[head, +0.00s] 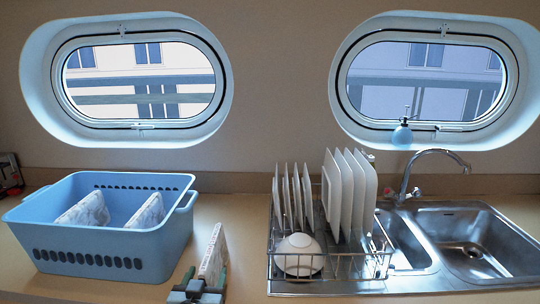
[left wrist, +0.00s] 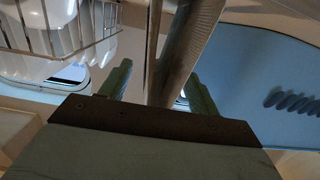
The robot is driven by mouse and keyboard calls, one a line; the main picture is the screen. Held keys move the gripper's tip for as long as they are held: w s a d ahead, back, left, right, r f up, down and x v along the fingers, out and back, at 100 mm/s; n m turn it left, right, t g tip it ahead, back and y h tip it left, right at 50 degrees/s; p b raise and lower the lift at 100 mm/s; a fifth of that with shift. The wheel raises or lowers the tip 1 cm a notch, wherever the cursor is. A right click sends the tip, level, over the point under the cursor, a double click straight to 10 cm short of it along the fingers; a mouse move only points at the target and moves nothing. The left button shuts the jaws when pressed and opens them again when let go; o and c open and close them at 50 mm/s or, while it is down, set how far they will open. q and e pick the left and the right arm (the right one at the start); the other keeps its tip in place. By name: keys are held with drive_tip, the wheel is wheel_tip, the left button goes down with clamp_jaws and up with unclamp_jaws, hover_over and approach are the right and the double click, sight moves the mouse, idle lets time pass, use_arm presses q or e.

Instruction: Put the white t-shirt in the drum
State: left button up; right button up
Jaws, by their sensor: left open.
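My left gripper (head: 198,284) is at the bottom of the head view, just right of the blue basket. Its jaws are open, with one finger on each side of an upright folded white cloth with a faint pattern (head: 212,254). In the left wrist view, the cloth (left wrist: 188,50) stands between the two green fingers (left wrist: 160,88) and looks greyish in shade. I cannot tell whether it is the white t-shirt. Two similar folded cloths, one at left (head: 85,211) and one at right (head: 148,212), lean inside the basket. No drum shows, and my right gripper is not in view.
The blue basket (head: 100,243) stands on the counter at left, also in the wrist view (left wrist: 265,65). A wire dish rack (head: 330,268) with plates and a bowl (head: 299,255) stands right of the gripper, before the steel sink (head: 480,240) and tap (head: 408,180).

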sight(204, 264)
use_arm(q)
drive_tip(key=c, duration=1.3)
wheel_tip(204, 264, up, 3)
drive_tip(key=p, duration=0.3)
drive_tip(key=shift+r, duration=0.1)
drive_tip(key=shift+s, duration=0.1)
drive_tip(key=shift+s+a, duration=0.25)
drive_tip(key=s+a+r+b, duration=0.1)
drive_tip(key=s+a+b, duration=0.1)
drive_tip(key=s, duration=0.5)
drive_tip(key=s+a+r+b, duration=0.1)
drive_tip(key=s+a+b, duration=0.1)
drive_tip(key=s, duration=0.5)
drive_tip(key=shift+a+r+y, duration=0.25)
drive_tip(key=shift+r+y, duration=0.05)
